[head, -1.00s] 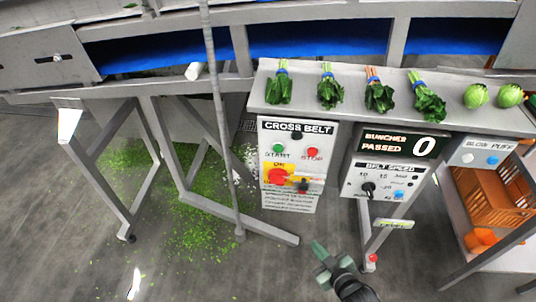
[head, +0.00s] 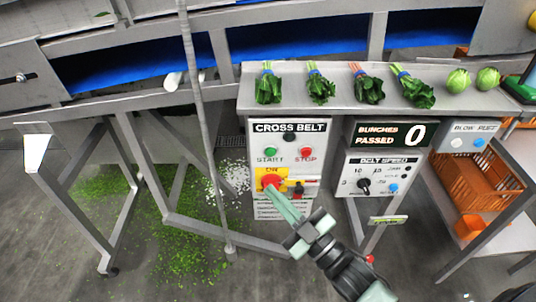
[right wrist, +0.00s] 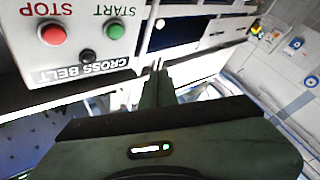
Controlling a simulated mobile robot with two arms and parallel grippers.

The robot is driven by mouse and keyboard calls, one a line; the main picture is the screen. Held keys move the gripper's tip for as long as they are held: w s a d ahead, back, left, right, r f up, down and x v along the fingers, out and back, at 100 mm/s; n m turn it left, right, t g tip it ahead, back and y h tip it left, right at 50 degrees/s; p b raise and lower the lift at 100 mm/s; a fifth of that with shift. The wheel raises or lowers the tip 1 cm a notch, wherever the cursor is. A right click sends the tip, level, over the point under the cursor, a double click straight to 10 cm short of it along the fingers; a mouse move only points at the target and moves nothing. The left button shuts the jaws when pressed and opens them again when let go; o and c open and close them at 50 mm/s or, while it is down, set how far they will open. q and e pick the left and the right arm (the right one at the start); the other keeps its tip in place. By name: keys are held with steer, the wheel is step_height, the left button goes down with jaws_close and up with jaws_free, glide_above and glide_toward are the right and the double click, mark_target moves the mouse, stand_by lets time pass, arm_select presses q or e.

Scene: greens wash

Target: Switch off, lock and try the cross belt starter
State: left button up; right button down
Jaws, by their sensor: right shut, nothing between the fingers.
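The cross belt starter (head: 320,143) is a grey panel below the ledge. It has a green START button (head: 270,153), a red STOP button (head: 305,153) and a dark button (head: 289,137). A red rotary switch (head: 270,180) sits on a yellow plate under an ON label. A small red and black item (head: 297,188) is to its right. My right gripper (head: 275,192) is shut and empty, its tips over the switch's lower part; I cannot tell whether they touch. The right wrist view shows the panel upside down (right wrist: 88,56) beside my gripper (right wrist: 158,88). My left gripper is out of view.
Bunched greens (head: 319,88) lie on the ledge above the panel. The belt speed box (head: 380,178) is just right, beneath the bunches passed display (head: 390,134). An orange crate (head: 465,180) stands at the right. Frame legs (head: 125,150) and leaf scraps (head: 185,240) are at left.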

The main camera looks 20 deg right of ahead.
mark_target(271, 152)
steer(key=shift+w, duration=0.1)
steer(key=shift+w+d+b, duration=0.4)
steer(key=shift+w+d, duration=0.05)
steer(key=shift+w, duration=0.95)
steer(key=shift+w+d+b, duration=0.35)
steer(key=shift+w+d, duration=0.05)
steer(key=shift+w, duration=0.95)
steer(key=shift+w+d+b, duration=0.4)
steer(key=shift+w+d, duration=0.05)
steer(key=shift+w, duration=0.95)
steer(key=shift+w+d, duration=0.1)
steer(key=shift+w, duration=0.3)
steer(key=shift+w+d, duration=0.15)
steer(key=shift+w, duration=0.3)
steer(key=shift+s+a+p, duration=0.3)
steer(key=shift+s+p, duration=0.15)
steer(key=shift+s, duration=0.4)
